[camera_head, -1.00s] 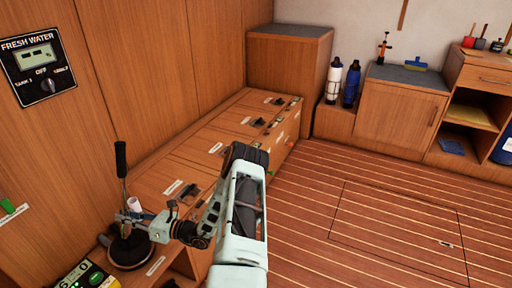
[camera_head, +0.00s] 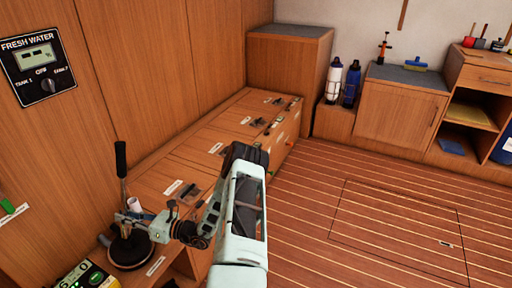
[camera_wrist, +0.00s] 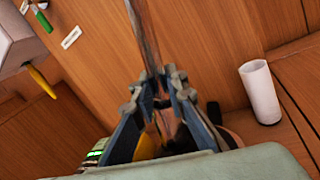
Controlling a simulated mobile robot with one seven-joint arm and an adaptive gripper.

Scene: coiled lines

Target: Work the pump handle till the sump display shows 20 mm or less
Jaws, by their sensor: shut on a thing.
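The pump handle (camera_head: 121,160) is a steel lever with a black grip, standing nearly upright from the round black pump base (camera_head: 130,252) at the lower left. My gripper (camera_head: 127,216) is shut on the lever's lower part, below the black grip. In the wrist view the lever (camera_wrist: 144,35) runs up from between my fingers (camera_wrist: 160,95). The sump display (camera_head: 88,276) is probably the green-lit box cut off at the bottom edge; its full reading cannot be made out. A green-lit edge of it shows in the wrist view (camera_wrist: 97,150).
A white cylinder (camera_wrist: 261,92) stands close beside the pump. A fresh-water panel (camera_head: 39,67) is on the left wall. Locker tops (camera_head: 200,155) with latches run behind my arm. The plank floor (camera_head: 320,215) to the right is clear.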

